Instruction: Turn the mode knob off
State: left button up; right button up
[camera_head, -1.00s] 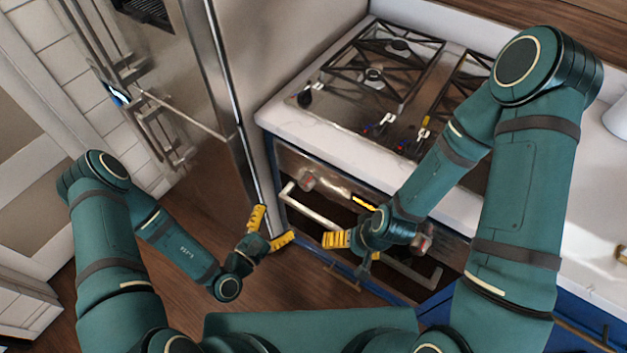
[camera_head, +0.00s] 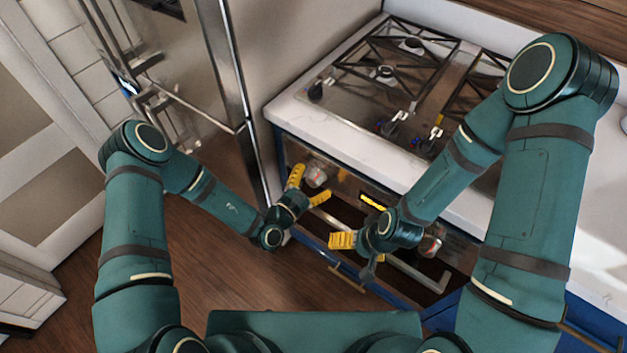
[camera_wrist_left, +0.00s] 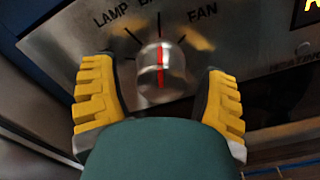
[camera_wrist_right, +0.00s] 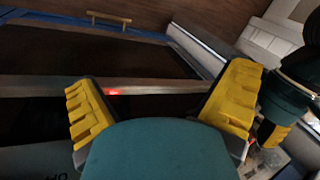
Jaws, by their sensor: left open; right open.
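The mode knob (camera_wrist_left: 160,75) is a round metal knob with a red line, on the oven's steel panel. In the left wrist view the line stands nearly upright, toward a middle label cut off by the picture's top edge. LAMP is left of it and FAN right. In the head view the knob (camera_head: 317,174) is at the panel's left end. My left gripper (camera_head: 308,186) is open, with its yellow fingers on either side of the knob; a gap shows on both sides. My right gripper (camera_head: 342,240) is open and empty in front of the oven; it also shows in the right wrist view (camera_wrist_right: 160,95).
A second knob (camera_head: 432,240) sits at the right of the panel, near my right arm. A lit display (camera_head: 375,203) is between the knobs. The oven's handle bar (camera_head: 405,272) runs below. The stove top (camera_head: 345,100) is above, and a tall steel fridge (camera_head: 185,60) stands left.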

pick_arm(q)
jog(key=c, duration=1.2)
jog(key=shift+n+p, duration=0.3)
jog(key=n+p, duration=0.2)
jog(key=n, duration=0.1)
jog(key=shift+r+p, duration=0.1)
jog(key=shift+p, duration=0.3)
jog(key=n+p, duration=0.1)
jog(key=n, duration=0.1)
jog(key=shift+d+n+p, duration=0.1)
jog(key=shift+n+p, duration=0.3)
jog(key=n+p, duration=0.2)
jog(key=n, duration=0.2)
jog(key=shift+s+n, duration=0.1)
jog(key=shift+n, duration=0.2)
jog(key=shift+d+n+p, duration=0.15)
jog(key=shift+n+p, duration=0.65)
jog(key=shift+n, duration=1.7)
